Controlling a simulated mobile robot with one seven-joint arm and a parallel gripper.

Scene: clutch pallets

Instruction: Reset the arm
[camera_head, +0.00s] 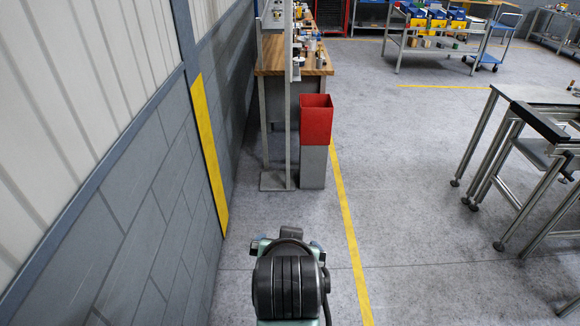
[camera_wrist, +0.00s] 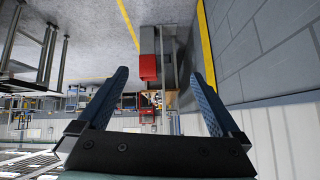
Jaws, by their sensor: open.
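My gripper (camera_wrist: 160,98) shows in the wrist view with its two blue fingers spread wide apart. It is open and nothing is between the fingers. The wrist view is upside down, with the floor at the top. In the head view a dark rounded part of my arm (camera_head: 288,285) shows at the bottom centre; the gripper fingers are not visible there.
A grey wall (camera_head: 150,190) runs close along the left. A red-topped grey bin (camera_head: 316,122) stands ahead by a wooden workbench (camera_head: 325,62). A metal-framed table (camera_head: 535,125) stands at right. A cart with bins (camera_head: 432,42) is farther back. The middle floor (camera_head: 400,170) is clear.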

